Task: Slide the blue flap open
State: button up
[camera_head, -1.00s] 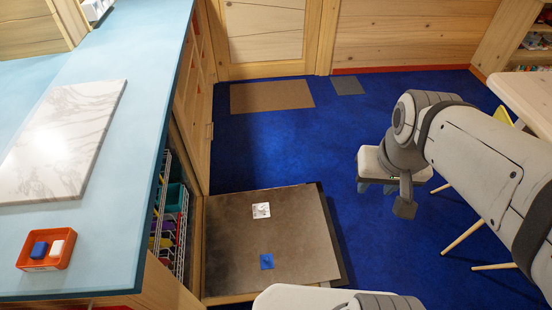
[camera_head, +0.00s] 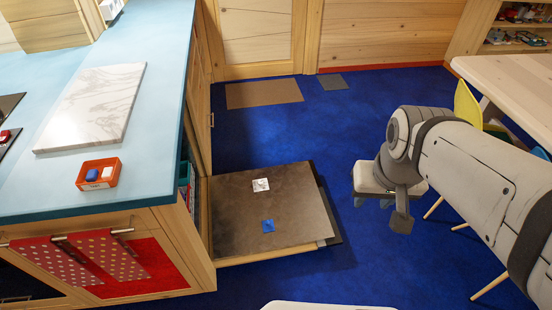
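A small blue flap (camera_head: 268,226) lies on the near half of a dark brown, lowered door panel (camera_head: 296,205). Its details are too small to tell whether it is open or shut. A small white and silver square piece (camera_head: 261,185) sits farther back on the same panel. My gripper (camera_head: 401,220) hangs at the end of my arm, well to the right of the panel and above the blue floor. It is apart from the flap and seems to touch nothing. Its fingers are too small and dark to read.
The light-blue counter (camera_head: 150,150) stands left of the panel, with an orange tray (camera_head: 84,183) and a marble board (camera_head: 92,108) on it. Red dotted towels (camera_head: 118,257) hang at its front. Blue floor (camera_head: 345,270) is free right of the panel. A wooden table (camera_head: 510,80) with a yellow chair stands at right.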

aim_at(268, 226)
jog(key=k, duration=0.85)
jog(key=u, duration=0.5)
jog(key=i, duration=1.65)
jog(key=z, duration=0.1)
